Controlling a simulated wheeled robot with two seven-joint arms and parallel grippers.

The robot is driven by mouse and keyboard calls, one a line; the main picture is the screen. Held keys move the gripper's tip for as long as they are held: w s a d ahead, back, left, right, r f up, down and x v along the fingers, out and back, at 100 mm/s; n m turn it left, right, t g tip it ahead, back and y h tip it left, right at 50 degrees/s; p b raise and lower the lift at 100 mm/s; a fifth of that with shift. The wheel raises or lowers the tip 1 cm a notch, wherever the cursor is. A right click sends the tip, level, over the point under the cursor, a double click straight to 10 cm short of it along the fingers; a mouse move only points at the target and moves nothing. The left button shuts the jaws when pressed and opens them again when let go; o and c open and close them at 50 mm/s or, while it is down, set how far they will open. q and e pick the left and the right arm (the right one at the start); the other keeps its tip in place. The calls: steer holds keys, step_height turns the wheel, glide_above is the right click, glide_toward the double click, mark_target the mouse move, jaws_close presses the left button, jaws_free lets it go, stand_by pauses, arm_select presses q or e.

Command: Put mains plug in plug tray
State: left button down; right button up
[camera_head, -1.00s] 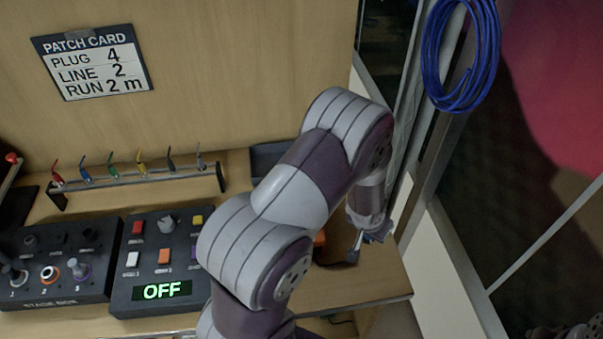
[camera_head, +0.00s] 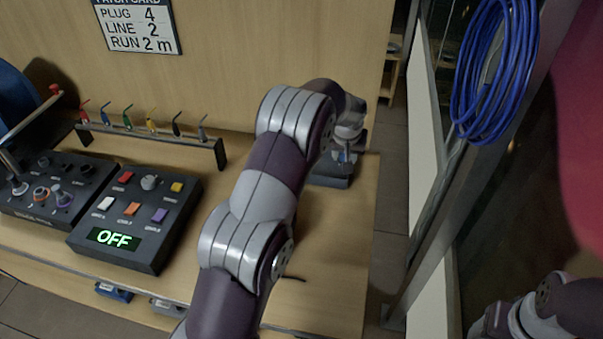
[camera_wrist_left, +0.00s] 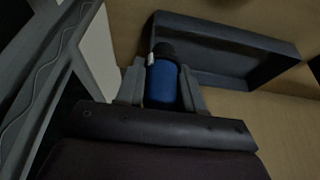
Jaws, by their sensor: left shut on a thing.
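My left gripper (camera_head: 344,157) is at the back right of the desk, at the plug tray. In the left wrist view its two fingers (camera_wrist_left: 160,88) are shut on the mains plug (camera_wrist_left: 162,84), a blue cylinder with a black end. The plug tray (camera_head: 332,181) is a dark, shallow, open box against the wooden back panel, partly hidden by my left arm. In the left wrist view the tray (camera_wrist_left: 225,32) looks empty where it shows. The plug's black end overlaps the tray's left end there; I cannot tell its height over it. My right gripper is out of view.
The OFF control box (camera_head: 135,220) and stage box (camera_head: 55,190) are further left. A blue cable coil (camera_head: 495,70) hangs at the right. The desk in front of the tray (camera_head: 335,240) is clear.

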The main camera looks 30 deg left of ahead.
arm_select(q)
steer(key=p, duration=0.3)
glide_above(317, 171)
step_height(317, 171, down, 6)
steer(key=shift+w+f, duration=0.1)
steer(key=shift+f, duration=0.05)
step_height(317, 171, down, 4)
steer(key=shift+r+p, duration=0.2)
steer(key=shift+p, duration=0.15)
steer(key=shift+f, duration=0.25)
steer(key=shift+f+b, duration=0.2)
steer(key=shift+b, duration=0.2)
steer(key=shift+f+b, duration=0.45)
steer(key=c, duration=0.7)
jaws_free()
steer(key=shift+r, duration=0.1)
